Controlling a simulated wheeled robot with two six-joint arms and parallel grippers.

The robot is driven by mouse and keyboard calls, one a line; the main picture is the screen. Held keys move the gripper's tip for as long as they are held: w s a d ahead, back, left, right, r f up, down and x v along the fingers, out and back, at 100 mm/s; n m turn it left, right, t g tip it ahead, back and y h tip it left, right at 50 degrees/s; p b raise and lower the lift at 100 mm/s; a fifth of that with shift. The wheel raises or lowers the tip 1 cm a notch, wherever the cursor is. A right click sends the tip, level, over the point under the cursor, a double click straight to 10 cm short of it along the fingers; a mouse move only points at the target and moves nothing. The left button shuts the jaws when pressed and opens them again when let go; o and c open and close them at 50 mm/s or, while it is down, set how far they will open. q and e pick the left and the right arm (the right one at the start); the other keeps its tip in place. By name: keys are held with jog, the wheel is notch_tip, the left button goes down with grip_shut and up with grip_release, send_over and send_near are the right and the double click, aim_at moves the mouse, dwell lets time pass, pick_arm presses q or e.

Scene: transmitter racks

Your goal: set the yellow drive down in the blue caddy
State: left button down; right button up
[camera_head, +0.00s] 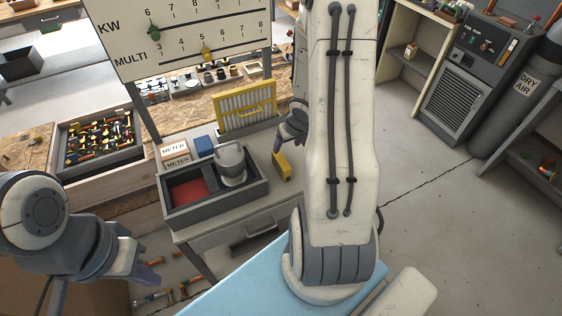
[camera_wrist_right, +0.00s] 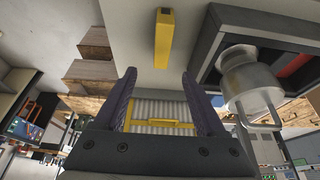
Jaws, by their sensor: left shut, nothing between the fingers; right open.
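The yellow drive (camera_head: 281,167) lies on the grey bench top, right of the dark tray (camera_head: 215,208). It also shows in the right wrist view (camera_wrist_right: 164,38), beyond my fingertips. My right gripper (camera_head: 281,146) is open and empty just above and beside the drive, apart from it; its two fingers show in the wrist view (camera_wrist_right: 158,76). My left gripper (camera_head: 136,272) is shut and empty at the lower left, away from the bench. A small blue block-like thing (camera_head: 204,144) stands behind the tray; I cannot tell if it is the blue caddy.
The tray has a red floor at left and holds a grey metal mug (camera_head: 231,164). A white box labelled METER (camera_head: 175,152) and a yellow-framed pleated filter (camera_head: 246,108) stand behind. A bin of small parts (camera_head: 98,140) is at left. Open floor lies at right.

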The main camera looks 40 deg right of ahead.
jog(key=b, duration=0.4)
send_over(282, 160)
jog(key=s, duration=0.1)
jog(key=f, duration=0.5)
jog(key=shift+s+f, duration=0.2)
jog(key=f+b, duration=0.3)
jog(key=f, duration=0.1)
jog(key=shift+w+a, duration=0.15)
jog(key=shift+w, duration=0.2)
jog(key=shift+w+f, duration=0.2)
jog(key=shift+f, duration=0.05)
jog(key=shift+f, duration=0.25)
grip_shut()
